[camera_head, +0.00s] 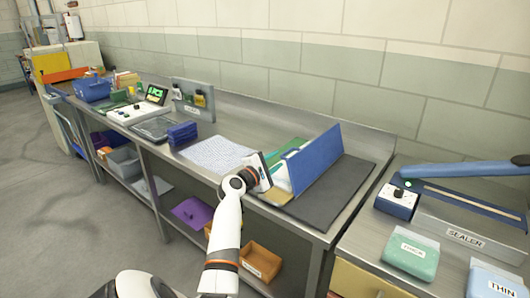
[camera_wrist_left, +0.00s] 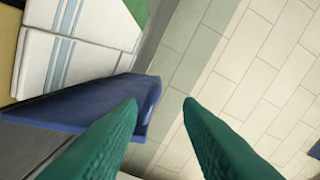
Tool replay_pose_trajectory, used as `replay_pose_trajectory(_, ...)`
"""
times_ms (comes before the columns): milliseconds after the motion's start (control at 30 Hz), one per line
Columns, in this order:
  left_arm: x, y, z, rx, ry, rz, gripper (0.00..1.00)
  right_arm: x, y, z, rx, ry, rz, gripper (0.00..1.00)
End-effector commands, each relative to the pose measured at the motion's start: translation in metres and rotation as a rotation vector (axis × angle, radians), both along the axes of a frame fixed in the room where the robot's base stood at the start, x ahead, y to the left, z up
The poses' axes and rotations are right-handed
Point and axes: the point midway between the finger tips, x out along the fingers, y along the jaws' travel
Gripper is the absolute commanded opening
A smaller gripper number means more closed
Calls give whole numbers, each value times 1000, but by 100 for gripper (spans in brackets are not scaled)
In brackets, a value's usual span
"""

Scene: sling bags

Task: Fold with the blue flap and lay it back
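The blue flap (camera_head: 318,160) stands raised and tilted on the dark mat (camera_head: 345,183) at the right part of the steel bench. White folded cloth with blue stripes (camera_wrist_left: 70,55) lies beside it, with a green piece (camera_wrist_left: 137,8) at its far end. My left gripper (camera_head: 268,168) is at the front left of the flap. In the left wrist view its green fingers (camera_wrist_left: 162,102) are apart. The blue flap (camera_wrist_left: 95,108) passes behind one finger, and its edge shows in the gap; I cannot tell whether they touch. My right gripper is not in view.
A white textured sheet (camera_head: 215,153) and a blue stack (camera_head: 182,134) lie left of the gripper. A sealer (camera_head: 465,237) with a long blue arm (camera_head: 465,170) and labelled packs (camera_head: 411,252) stand at the right. The wall is close behind the bench.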

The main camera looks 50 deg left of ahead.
Motion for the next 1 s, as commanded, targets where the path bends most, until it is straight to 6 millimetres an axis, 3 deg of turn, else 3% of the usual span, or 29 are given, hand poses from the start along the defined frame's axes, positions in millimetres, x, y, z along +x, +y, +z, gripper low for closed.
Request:
replay_pose_trajectory(100,-22,-6,-1,2,1,1,32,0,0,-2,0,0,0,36)
replay_pose_trajectory(300,-45,-10,0,0,0,1,32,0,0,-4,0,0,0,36)
replay_pose_trajectory(1000,-49,-11,1,-1,-2,1,32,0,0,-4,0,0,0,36)
